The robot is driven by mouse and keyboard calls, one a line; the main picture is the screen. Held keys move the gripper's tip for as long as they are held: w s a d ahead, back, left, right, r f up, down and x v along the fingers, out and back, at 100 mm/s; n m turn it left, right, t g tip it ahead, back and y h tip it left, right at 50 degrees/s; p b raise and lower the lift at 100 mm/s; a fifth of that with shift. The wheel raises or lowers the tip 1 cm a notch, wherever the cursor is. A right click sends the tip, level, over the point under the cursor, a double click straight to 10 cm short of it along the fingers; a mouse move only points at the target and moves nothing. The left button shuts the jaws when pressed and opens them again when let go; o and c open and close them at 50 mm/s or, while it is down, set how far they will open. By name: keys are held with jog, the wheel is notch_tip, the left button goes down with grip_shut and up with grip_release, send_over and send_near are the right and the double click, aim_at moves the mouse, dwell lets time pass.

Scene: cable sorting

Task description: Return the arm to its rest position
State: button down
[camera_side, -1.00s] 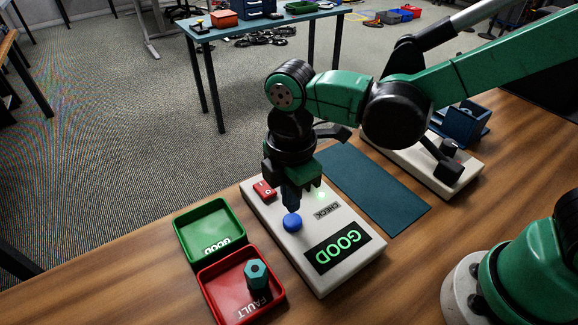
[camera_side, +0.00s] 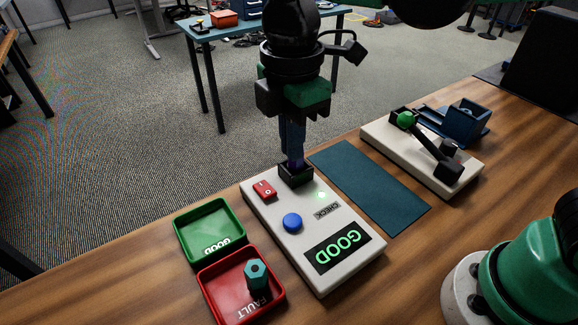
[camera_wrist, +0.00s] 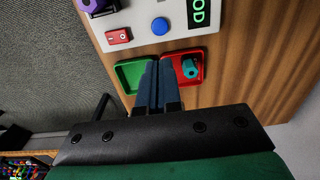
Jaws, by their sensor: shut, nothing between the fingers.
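My gripper (camera_side: 291,150) is shut and empty. It points down above the back end of the beige tester (camera_side: 290,258), in front of its black socket (camera_side: 296,176). A purple part sits at the socket, partly hidden by the fingers in the side view; in the wrist view the purple part (camera_wrist: 91,12) is clear of them. The fingers (camera_wrist: 157,70) show in the wrist view in front of the trays. The tester has a blue button (camera_side: 292,222), a red switch (camera_side: 264,189) and a lit GOOD display (camera_side: 338,252).
A green GOOD tray (camera_side: 180,236) looks empty. The red FAULT tray (camera_side: 205,292) holds a teal hexagonal part (camera_side: 256,273). A dark mat (camera_side: 368,190), a beige lever device (camera_side: 380,136) with a green knob (camera_side: 405,119) and a blue holder (camera_side: 466,122) lie to the right.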

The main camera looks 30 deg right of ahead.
dwell(0.3)
jog(key=d+f+m+t, duration=0.3)
jog(key=d+m+t, duration=0.4)
jog(key=d+m, duration=0.8)
jog(key=s+m, duration=0.1)
jog(key=m, duration=0.2)
jog(key=shift+d+f, duration=0.2)
jog(key=shift+d, duration=0.15)
